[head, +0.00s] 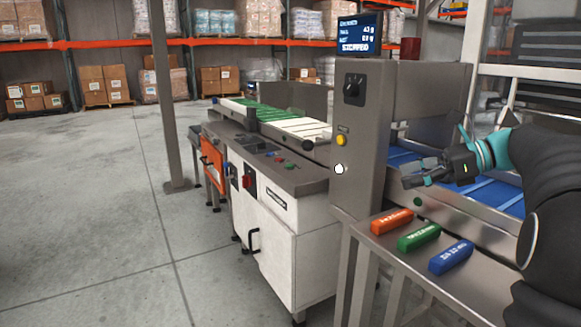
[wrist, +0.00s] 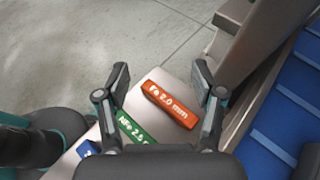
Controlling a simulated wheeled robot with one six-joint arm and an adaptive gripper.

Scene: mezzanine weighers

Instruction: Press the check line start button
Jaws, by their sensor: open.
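My gripper (head: 408,182) is open and empty above the steel table, left of my arm. Its two fingers are spread in the wrist view (wrist: 161,73). No label reading check line start is legible. The display (head: 359,34) on the cabinet appears to read "STOPPED".
An orange bar (head: 392,221), a green bar (head: 419,237) and a blue bar (head: 451,257) lie on the table under my gripper. A blue conveyor belt (head: 490,195) runs behind. A white machine (head: 275,225) with its own red and green buttons stands left.

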